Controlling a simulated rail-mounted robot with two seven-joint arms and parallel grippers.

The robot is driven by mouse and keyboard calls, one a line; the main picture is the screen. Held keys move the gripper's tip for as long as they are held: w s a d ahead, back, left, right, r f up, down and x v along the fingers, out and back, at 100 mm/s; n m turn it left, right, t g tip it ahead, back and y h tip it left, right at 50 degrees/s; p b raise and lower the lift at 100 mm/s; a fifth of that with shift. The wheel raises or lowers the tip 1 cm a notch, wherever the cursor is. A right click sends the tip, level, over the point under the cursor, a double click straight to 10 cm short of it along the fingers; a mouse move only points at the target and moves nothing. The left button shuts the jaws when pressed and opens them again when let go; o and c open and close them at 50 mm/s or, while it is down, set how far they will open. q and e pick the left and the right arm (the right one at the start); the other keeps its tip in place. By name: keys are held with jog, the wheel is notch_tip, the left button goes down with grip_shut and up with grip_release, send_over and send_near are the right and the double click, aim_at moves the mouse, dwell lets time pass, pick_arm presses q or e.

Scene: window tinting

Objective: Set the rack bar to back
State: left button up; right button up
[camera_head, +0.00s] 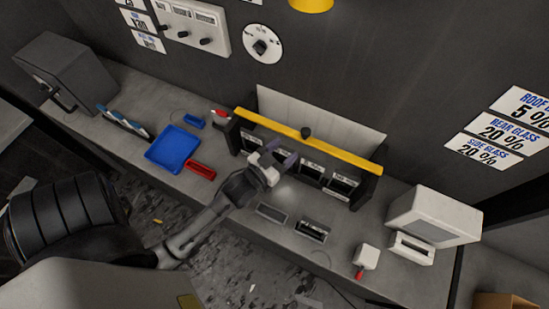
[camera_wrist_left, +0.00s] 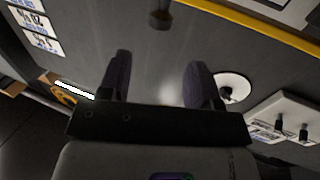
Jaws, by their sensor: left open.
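The yellow rack bar (camera_head: 345,155) lies across the top of the black rack (camera_head: 369,190), with a black knob (camera_head: 306,132) near its middle. My left gripper (camera_head: 271,158) is open and empty, in front of the rack and to the left of the knob in the head view. In the left wrist view, the open fingers (camera_wrist_left: 158,82) have nothing between them. The knob (camera_wrist_left: 160,18) shows beyond them at the top, and part of the yellow bar (camera_wrist_left: 250,22) crosses the upper right. My right gripper is not in view.
Slots with labels sit under the bar, and a pale panel (camera_head: 315,115) stands behind it. On the bench are a blue tray (camera_head: 173,148), a red item (camera_head: 201,170), a white box-like device (camera_head: 434,216) and a small white tool (camera_head: 367,256). A dial (camera_head: 262,43) is on the wall.

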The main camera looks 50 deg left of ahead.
pick_arm(q)
jog(key=shift+s+d, duration=0.15)
jog(key=shift+s, duration=0.75)
jog(key=shift+s+d, duration=0.1)
jog(key=shift+s, duration=0.75)
